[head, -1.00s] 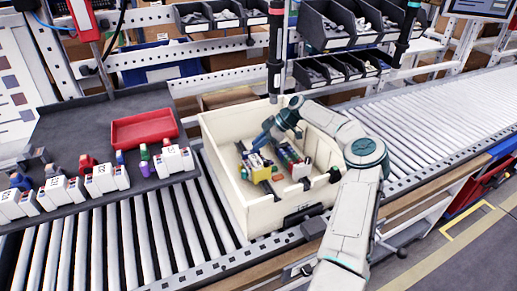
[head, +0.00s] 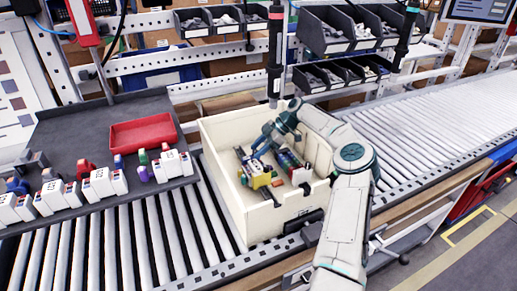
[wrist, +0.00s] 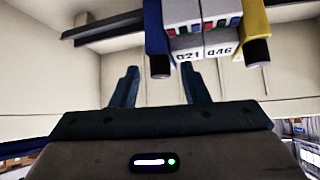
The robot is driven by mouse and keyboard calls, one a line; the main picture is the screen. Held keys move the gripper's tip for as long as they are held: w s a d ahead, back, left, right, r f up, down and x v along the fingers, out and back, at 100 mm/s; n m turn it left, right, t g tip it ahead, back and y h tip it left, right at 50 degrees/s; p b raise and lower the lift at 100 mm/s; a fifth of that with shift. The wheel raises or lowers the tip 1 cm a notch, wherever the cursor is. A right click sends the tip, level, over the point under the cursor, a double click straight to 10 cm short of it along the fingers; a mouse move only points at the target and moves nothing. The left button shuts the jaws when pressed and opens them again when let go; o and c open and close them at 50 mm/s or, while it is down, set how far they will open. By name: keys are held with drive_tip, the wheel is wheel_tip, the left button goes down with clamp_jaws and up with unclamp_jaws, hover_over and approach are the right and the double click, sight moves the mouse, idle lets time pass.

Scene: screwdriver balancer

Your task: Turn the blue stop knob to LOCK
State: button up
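The blue stop (wrist: 156,22) shows at the top of the wrist view, at the left end of white modules (wrist: 203,50) marked 021 and 046. A dark, round knob (wrist: 160,67) sticks out from its near end. My gripper (wrist: 160,76) is open, its two dark blue fingers apart on either side of the knob in the picture. I cannot tell whether they touch it, and the knob's marking is not readable. In the head view my gripper (head: 257,150) reaches down into the cream bin (head: 222,208). The blue stop is hard to make out there.
A yellow end piece (wrist: 254,25) with a dark knob sits at the modules' right; it also shows in the bin (head: 261,180). Another row of coloured parts (head: 288,160) lies to its right. Bin walls surround the gripper. A dark tray (head: 75,135) stands left.

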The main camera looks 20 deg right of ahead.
drive_tip(key=shift+r, duration=0.1)
drive_tip(key=v, duration=1.3)
drive_tip(key=shift+d+r, duration=0.25)
drive_tip(key=shift+d, duration=0.05)
drive_tip(key=shift+s+f, duration=0.1)
